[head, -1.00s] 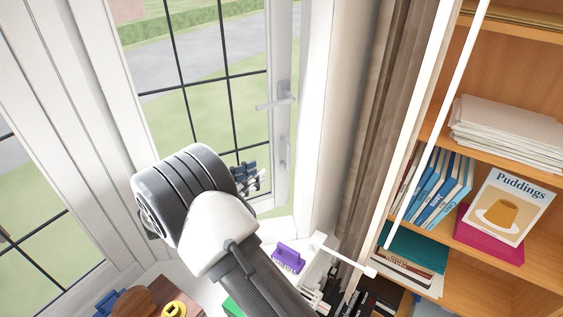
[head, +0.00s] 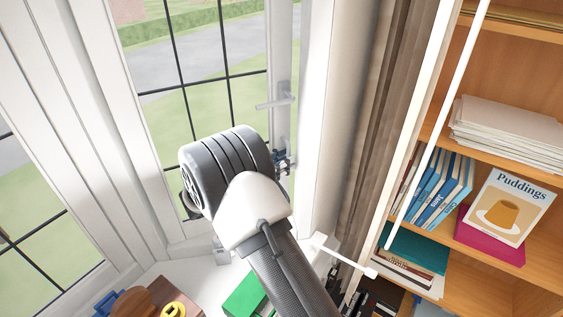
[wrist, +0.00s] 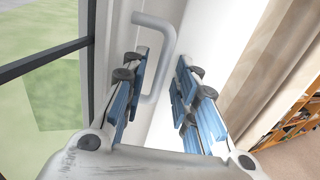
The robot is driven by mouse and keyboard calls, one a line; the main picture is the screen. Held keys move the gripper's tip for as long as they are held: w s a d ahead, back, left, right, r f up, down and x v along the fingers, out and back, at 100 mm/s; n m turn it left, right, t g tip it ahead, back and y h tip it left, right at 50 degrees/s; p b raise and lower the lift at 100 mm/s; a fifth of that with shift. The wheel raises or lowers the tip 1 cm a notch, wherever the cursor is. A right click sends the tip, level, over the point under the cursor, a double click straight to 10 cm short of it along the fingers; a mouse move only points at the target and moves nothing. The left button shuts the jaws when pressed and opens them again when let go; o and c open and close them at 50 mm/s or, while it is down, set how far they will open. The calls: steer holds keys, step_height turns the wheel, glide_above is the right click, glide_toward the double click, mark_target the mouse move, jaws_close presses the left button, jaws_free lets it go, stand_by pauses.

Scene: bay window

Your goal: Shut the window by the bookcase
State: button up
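The window (head: 210,75) has a white frame and dark glazing bars, and stands left of the bookcase (head: 540,65). I cannot tell how far its sash stands from the frame. Its grey lever handle (head: 275,103) sticks out leftward from the sash's right edge. My gripper (head: 283,160) is below the handle at that edge, mostly hidden behind my arm. In the wrist view, my gripper (wrist: 160,80) is open, its blue-padded fingers apart. The bent handle (wrist: 158,25) shows beyond and partly between them, nearer the left finger. I cannot tell whether they touch.
A beige curtain (head: 345,120) hangs between window and bookcase. A white rod (head: 345,257) lies low in front of it. The bookcase holds books and papers.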

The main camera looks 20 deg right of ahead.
jaws_close()
stand_by(0.3)
steer(key=s+a+m+g+p, duration=0.1)
steer(key=s+a+g, duration=0.1)
steer(key=s, duration=0.6)
steer(key=shift+s+a+m+g+h, duration=0.3)
steer(key=shift+s+a, duration=0.05)
steer(key=shift+a, duration=0.1)
steer(key=shift+o, duration=0.8)
jaws_free()
steer(key=shift+w, duration=0.1)
